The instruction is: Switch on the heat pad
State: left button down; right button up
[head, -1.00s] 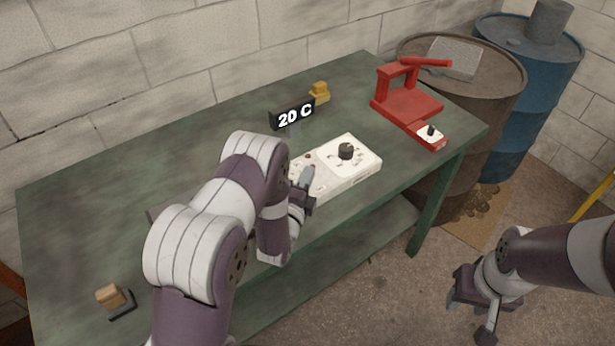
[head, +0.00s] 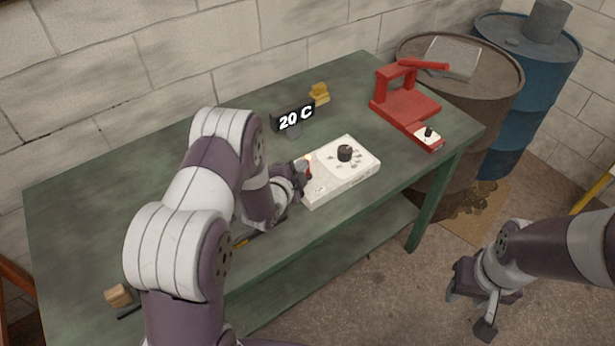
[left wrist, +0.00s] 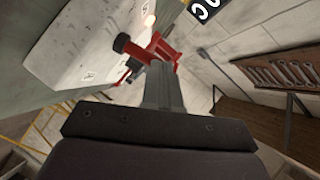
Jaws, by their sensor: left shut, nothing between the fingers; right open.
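The white control box (head: 335,180) with a black dial knob (head: 345,153) lies on the green bench. A small red-orange spot shows on the box beside the fingers. In the left wrist view the shut fingers (left wrist: 162,88) point along the box face (left wrist: 85,45), and a small lamp (left wrist: 149,19) glows. I cannot make out a heat pad. My right gripper (head: 470,305) is open and empty, off the bench's right front.
A red press (head: 405,105) with a small white switch plate (head: 428,135) stands at the bench's right end. A yellow object (head: 319,93) sits at the back, and a wooden block (head: 118,295) at the front left. Barrels (head: 530,80) stand beyond the bench.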

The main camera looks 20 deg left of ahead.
pick_arm(q)
jog(key=shift+a, duration=0.1)
jog(key=shift+r, duration=0.1)
jog(key=shift+r+p, duration=0.5)
jog(key=shift+r, duration=0.2)
